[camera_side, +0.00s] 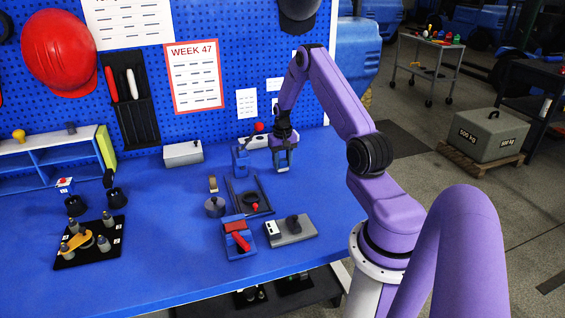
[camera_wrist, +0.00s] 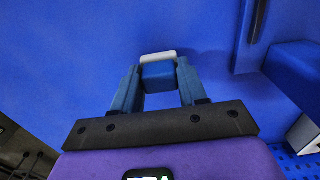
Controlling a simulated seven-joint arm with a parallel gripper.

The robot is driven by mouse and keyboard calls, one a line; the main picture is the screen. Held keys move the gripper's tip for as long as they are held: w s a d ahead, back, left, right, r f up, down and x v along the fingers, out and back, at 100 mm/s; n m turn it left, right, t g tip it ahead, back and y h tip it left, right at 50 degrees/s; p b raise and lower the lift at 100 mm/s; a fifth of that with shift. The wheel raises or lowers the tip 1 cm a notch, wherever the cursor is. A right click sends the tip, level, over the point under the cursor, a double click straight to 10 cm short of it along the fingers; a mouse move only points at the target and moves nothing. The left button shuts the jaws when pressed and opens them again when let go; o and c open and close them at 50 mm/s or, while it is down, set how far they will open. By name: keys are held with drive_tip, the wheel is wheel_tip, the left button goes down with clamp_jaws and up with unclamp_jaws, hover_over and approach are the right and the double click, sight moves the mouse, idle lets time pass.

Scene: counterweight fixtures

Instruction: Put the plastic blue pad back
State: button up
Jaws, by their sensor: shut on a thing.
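The blue pad (camera_wrist: 158,75) is a small block with a pale strip along its far edge in the wrist view. My gripper (camera_wrist: 157,88) is shut on it, one blue finger on each side. In the side view my gripper (camera_side: 284,164) points down over the back right of the blue table, close above it; I cannot tell whether the pad touches the table. The pad is too small and too close in colour to the fingers to make out clearly there.
A blue upright fixture (camera_side: 240,161) stands just left of my gripper, with a red-ball lever (camera_side: 259,127) behind. A dark rail frame (camera_side: 232,190), a red-and-blue block (camera_side: 236,227) and a grey plate (camera_side: 300,235) lie in front. The table between the rails and right edge is mostly clear.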

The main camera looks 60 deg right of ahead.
sight(282, 160)
drive_tip(key=shift+f, duration=0.25)
drive_tip(key=shift+f, duration=0.1)
drive_tip(key=o, duration=1.1)
wheel_tip(282, 160, up, 12)
drive_tip(key=shift+r, duration=0.1)
